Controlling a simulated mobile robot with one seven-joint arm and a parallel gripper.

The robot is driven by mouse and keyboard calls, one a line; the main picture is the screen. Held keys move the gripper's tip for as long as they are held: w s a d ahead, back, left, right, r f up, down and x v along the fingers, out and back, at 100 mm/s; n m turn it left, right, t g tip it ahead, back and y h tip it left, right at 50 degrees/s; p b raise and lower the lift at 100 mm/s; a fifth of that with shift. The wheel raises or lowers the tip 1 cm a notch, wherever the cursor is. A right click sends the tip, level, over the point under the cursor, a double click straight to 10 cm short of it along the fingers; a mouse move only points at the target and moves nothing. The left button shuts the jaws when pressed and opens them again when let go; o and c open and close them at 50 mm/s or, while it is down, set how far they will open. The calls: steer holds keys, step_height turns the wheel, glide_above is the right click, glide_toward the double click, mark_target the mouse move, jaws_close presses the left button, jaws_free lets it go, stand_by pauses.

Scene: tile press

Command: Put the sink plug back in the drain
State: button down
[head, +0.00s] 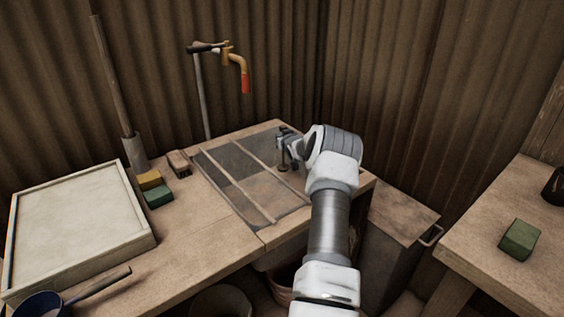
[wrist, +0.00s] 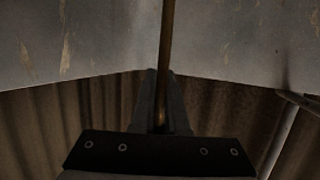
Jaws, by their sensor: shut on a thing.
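In the wrist view my gripper (wrist: 164,102) is shut on a thin brown upright rod (wrist: 165,45). I cannot tell whether this rod is part of the sink plug. The plug's body and the drain cannot be made out in either view.
A yellow-brown tap with a red end (head: 245,80) hangs above the sink's back. Sponges (head: 158,196), a brush (head: 179,163) and a shallow tray (head: 78,225) stand left on the bench. A side table with a green block (head: 519,240) is at right.

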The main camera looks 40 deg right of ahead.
mark_target(283, 151)
step_height(283, 151, down, 6)
steer(key=shift+r+b, duration=0.1)
steer(key=shift+b, duration=0.75)
steer(key=shift+f, duration=0.2)
steer(key=shift+f, duration=0.15)
steer(key=c, duration=0.9)
jaws_free()
steer(key=shift+r, duration=0.3)
steer(key=shift+p+v, duration=1.65)
steer(key=shift+v, duration=4.35)
